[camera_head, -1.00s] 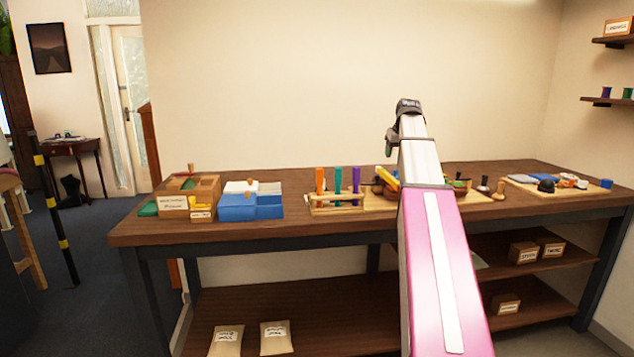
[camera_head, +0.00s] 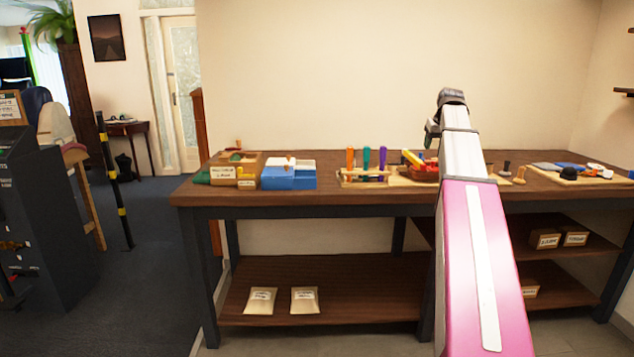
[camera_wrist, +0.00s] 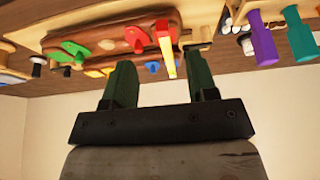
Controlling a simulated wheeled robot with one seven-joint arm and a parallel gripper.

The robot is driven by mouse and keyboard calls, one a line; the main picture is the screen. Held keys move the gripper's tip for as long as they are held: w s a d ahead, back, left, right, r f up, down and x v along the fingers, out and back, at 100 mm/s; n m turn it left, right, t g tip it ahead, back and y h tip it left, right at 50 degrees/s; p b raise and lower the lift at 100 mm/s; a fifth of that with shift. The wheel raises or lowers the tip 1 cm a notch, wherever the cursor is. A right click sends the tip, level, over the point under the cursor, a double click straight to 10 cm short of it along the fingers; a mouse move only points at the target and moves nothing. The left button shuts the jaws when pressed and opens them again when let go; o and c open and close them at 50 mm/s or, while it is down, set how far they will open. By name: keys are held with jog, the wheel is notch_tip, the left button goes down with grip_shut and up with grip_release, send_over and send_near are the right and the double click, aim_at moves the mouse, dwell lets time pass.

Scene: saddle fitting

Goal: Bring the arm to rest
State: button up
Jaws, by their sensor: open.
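My arm reaches up and forward at the right of the head view, with its dark end raised above the workbench (camera_head: 330,203). My gripper (camera_wrist: 157,75) shows in the wrist view, where the bench top appears upside down. Its two green fingers stand apart with nothing between them. Past the fingertips lies a brown tray (camera_wrist: 105,40) holding small coloured pieces and a red-and-yellow tool (camera_wrist: 166,50). The fingers look clear of these things.
Two packets (camera_head: 262,301) lie on the lower shelf. Open floor (camera_head: 130,280) lies left of the bench.

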jog(key=s+a+f+g, duration=0.1)
jog(key=s+a+f, duration=0.25)
jog(key=f, duration=0.65)
jog(key=s+a+f, duration=0.3)
jog(key=a+f, duration=0.2)
jog(key=f, duration=0.4)
jog(key=s+a+f+g, duration=0.1)
jog(key=s+a+f, duration=0.3)
jog(key=f, duration=0.6)
jog(key=s+a+f+g, duration=0.1)
jog(key=s+a+f, duration=0.4)
jog(key=s+f, duration=0.4)
jog(key=s+a+f+g, duration=0.1)
jog(key=s+a+f, duration=0.5)
jog(key=s+f, duration=0.3)
jog(key=shift+s+f+g, duration=0.15)
jog(key=shift+f+g, duration=0.25)
jog(key=shift+f, duration=0.55)
